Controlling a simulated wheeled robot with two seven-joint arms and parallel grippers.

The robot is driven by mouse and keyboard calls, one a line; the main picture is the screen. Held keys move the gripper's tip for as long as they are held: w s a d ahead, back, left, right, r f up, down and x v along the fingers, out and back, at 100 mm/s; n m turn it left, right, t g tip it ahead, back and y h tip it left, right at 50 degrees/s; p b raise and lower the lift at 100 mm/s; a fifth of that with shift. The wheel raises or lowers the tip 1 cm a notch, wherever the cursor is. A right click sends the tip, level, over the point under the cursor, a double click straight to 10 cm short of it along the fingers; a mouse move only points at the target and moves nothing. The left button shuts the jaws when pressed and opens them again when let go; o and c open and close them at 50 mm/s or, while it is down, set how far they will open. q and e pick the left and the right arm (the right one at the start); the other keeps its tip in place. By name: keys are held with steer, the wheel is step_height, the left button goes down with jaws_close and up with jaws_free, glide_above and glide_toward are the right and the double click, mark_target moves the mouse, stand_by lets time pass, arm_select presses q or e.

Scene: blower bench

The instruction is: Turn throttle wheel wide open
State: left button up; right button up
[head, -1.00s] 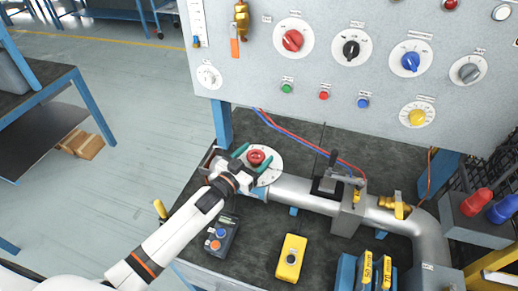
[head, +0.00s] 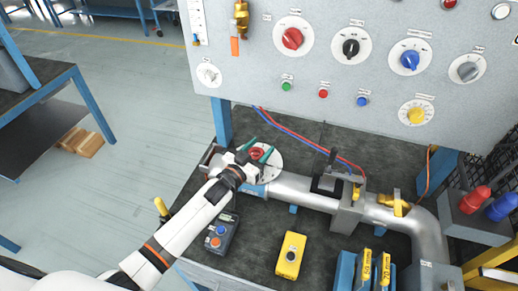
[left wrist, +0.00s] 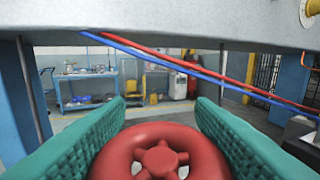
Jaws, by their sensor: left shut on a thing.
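The red throttle wheel (head: 257,154) sits on a pale round disc (head: 272,168) at the left end of the metal pipe on the bench. In the left wrist view the wheel (left wrist: 160,153) fills the lower middle, with its spokes and hub showing. My left gripper (head: 257,152) has its green fingers on either side of the wheel and is shut on it. The lower part of the wheel is cut off in the left wrist view. My right gripper is not in view.
A grey control panel (head: 330,75) with several knobs overhangs the back of the bench. Red and blue hoses (head: 310,140) run behind the wheel. A grey box with buttons (head: 222,235) and a yellow box (head: 291,255) stand in front of the pipe.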

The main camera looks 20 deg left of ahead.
arm_select(q)
steer(key=shift+n+t+y, duration=0.3)
steer(key=shift+n+y, duration=0.3)
steer(key=shift+y, duration=0.3)
steer(key=shift+a, duration=0.1)
steer(key=o, duration=1)
steer(key=b+v, duration=0.2)
steer(key=v, duration=1)
steer(key=shift+s, duration=0.1)
